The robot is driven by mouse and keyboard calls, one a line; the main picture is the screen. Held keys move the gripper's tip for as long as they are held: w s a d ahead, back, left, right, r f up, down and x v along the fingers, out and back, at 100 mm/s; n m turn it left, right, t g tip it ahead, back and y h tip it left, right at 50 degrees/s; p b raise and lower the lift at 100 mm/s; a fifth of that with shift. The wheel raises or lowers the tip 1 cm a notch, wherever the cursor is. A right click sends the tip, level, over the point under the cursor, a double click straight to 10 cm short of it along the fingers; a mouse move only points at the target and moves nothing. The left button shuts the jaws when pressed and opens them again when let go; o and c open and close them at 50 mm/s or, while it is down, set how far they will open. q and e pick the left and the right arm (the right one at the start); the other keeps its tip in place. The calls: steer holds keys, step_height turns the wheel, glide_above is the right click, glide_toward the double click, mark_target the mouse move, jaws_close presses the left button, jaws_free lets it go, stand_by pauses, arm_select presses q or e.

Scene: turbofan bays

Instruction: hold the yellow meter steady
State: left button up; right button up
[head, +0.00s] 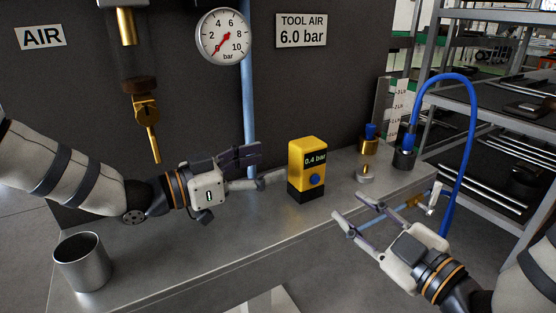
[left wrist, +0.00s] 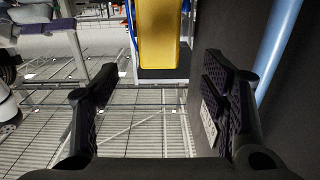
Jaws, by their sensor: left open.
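The yellow meter (head: 308,160) stands upright on the metal bench, with a dark base, a blue button and a display reading 0.4 bar. My left gripper (head: 268,166) is open to the left of the meter, its fingers pointing at it, with a gap between. In the left wrist view the meter (left wrist: 159,38) shows ahead, beyond the fingertips and between the two open fingers.
A metal cup (head: 82,262) stands at the bench's front left. Brass fittings (head: 368,158) and a blue hose (head: 472,130) are to the right. A round gauge (head: 223,37), a blue pipe (head: 248,110) and a brass valve (head: 147,112) are along the dark back wall.

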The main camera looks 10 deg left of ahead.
mark_target(308, 153)
arm_select(q)
steer(key=x, duration=1)
steer(key=shift+d, duration=0.15)
steer(key=c, duration=1.4)
steer(key=shift+o, duration=0.2)
arm_select(e)
jaws_close()
